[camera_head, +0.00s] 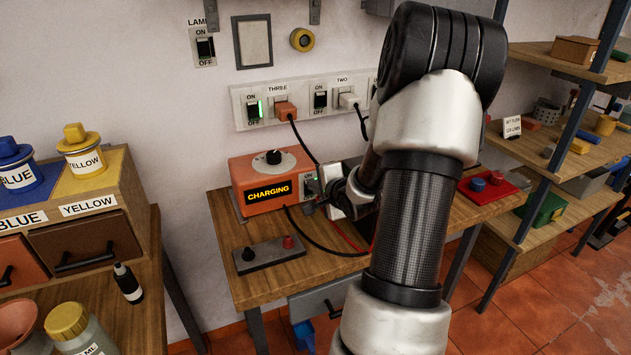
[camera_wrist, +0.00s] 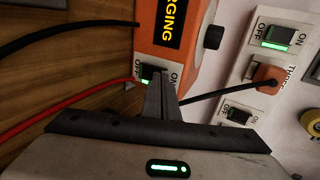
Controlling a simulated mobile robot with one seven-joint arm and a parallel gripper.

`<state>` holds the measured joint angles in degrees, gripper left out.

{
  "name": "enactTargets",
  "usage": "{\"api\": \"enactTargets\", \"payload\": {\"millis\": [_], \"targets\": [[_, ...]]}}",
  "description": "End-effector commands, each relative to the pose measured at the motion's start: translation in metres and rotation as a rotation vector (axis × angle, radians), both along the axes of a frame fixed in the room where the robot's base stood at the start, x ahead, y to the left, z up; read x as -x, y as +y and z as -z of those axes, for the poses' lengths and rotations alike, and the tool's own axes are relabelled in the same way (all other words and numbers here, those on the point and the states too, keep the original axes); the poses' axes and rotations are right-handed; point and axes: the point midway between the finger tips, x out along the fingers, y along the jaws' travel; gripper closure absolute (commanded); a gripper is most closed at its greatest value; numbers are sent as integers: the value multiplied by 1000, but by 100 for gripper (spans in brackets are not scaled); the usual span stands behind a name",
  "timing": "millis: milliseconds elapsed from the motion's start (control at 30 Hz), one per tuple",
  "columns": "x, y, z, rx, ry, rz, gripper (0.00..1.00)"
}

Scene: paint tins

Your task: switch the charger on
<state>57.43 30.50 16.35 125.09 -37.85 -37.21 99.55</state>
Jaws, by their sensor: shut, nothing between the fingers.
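The charger (camera_head: 270,175) is an orange box on the wooden bench, with a dial on top and a lit display reading CHARGING. Its rocker switch (camera_head: 310,187) is on the right end of its front. In the head view my arm hides much of the gripper.
The wall strip (camera_head: 242,104) holds sockets and switches; socket THREE has an orange plug (camera_head: 286,110), its switch lit green. A black cable and a red cable cross the bench. A grey block (camera_head: 270,253) with two knobs lies in front. A red tray (camera_head: 487,187) is at right.

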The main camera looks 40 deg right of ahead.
Motion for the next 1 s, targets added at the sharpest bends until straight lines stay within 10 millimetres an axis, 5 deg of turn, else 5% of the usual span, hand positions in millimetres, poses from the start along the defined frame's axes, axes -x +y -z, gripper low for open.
{"api": "enactTargets", "payload": {"millis": [1000], "targets": [[0, 0, -17, -2, 7, 0, 100]]}}
